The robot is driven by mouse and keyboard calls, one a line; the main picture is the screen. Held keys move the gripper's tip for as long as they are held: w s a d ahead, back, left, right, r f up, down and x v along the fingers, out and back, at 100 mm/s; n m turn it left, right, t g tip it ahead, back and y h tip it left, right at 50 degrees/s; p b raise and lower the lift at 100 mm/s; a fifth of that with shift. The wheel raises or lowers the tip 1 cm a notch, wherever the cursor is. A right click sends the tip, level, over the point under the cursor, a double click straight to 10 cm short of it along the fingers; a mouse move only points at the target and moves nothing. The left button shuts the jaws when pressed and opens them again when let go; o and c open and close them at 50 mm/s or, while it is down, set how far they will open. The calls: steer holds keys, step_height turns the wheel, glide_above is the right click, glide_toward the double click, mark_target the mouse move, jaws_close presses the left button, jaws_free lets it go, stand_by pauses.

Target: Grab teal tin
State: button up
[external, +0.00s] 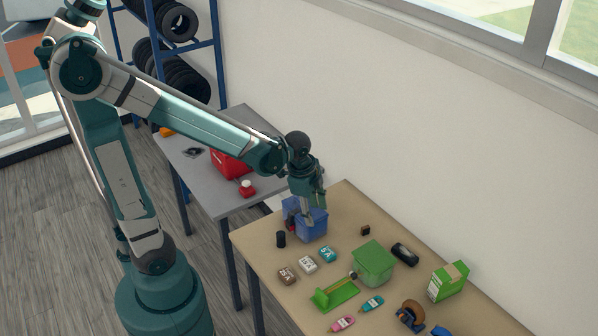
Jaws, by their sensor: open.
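The teal tin (328,254) is a small squarish tin with white markings on its top. It sits on the tan table (262,262), at the right end of a short diagonal row with a pale grey tin (307,264) and a brown tin (288,275). My gripper (309,219) points down at the blue bin (318,230), above and left of the teal tin in the picture. It is open and apart from the teal tin. Its fingertips overlap the bin in this view, so I cannot tell whether they are inside it or in front of it.
A black cylinder (281,239) stands left of the bin. A green box (373,266) is right of the teal tin, with a green holder (335,294) below. A carton (446,283), bottles and a tape dispenser (411,315) lie farther right. A grey table (215,198) adjoins behind.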

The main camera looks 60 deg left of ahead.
mark_target(328, 251)
steer(key=shift+w+d+f+m+g+p, duration=0.15)
steer(key=shift+w+d+f+m+g, duration=0.25)
steer(key=shift+w+d+f+m, duration=0.95)
steer(key=shift+s+d+f+m+g+p, duration=0.15)
steer(key=shift+f+m+g, duration=0.4)
steer(key=shift+f, duration=1.7)
steer(key=shift+w+d+f+m+g+p, duration=0.2)
steer(key=shift+w+d+f+m, duration=0.45)
steer(key=shift+f+m, duration=0.85)
steer(key=shift+f+n, duration=0.3)
steer(key=shift+f, duration=1.3)
steer(key=shift+f+b, duration=0.5)
steer(key=shift+f, duration=2.1)
